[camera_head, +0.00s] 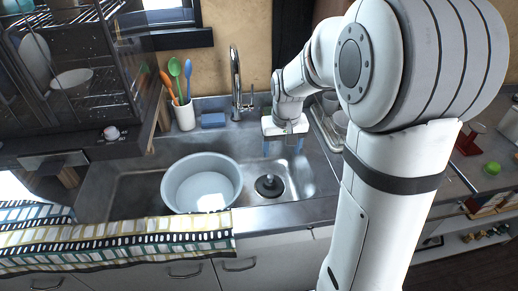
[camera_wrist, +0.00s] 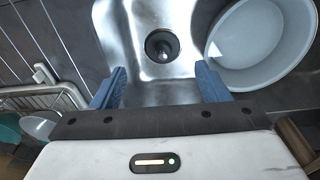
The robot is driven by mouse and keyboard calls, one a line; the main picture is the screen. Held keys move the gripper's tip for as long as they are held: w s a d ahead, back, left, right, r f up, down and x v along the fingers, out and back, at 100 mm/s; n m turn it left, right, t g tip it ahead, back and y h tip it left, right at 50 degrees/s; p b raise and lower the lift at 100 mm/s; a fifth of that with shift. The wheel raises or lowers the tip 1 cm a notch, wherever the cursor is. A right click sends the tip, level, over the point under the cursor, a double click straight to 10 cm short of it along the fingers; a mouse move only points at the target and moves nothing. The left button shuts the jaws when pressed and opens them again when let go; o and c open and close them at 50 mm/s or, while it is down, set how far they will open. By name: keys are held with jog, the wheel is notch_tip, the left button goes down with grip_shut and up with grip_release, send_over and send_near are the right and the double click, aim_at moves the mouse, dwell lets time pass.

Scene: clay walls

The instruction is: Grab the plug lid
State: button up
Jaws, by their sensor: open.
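The plug lid (camera_head: 269,185) is a dark round piece with a raised knob in the middle. It lies in the right part of the metal sink, to the right of a pale basin. In the wrist view the plug lid (camera_wrist: 162,46) shows ahead of my fingers, near the top centre. My gripper (camera_head: 284,147) is above the back right part of the sink, behind the plug lid in the head view. In the wrist view its two blue fingers (camera_wrist: 161,86) are apart with nothing between them. The plug lid is not touched.
The pale round basin (camera_head: 202,184) stands in the sink (camera_head: 297,182), close to the left of the plug lid. A faucet (camera_head: 236,85) rises behind it. A dish rack (camera_head: 326,128) is right of my gripper. A blue sponge (camera_head: 213,120) and utensil cup (camera_head: 184,116) stand at the back.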

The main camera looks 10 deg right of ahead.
jog(key=g+b, duration=0.1)
jog(key=b, duration=0.1)
send_near(270, 176)
notch_tip(270, 176, down, 11)
jog(key=shift+r+p, duration=0.15)
jog(key=shift+p, duration=0.2)
jog(key=c, duration=1.1)
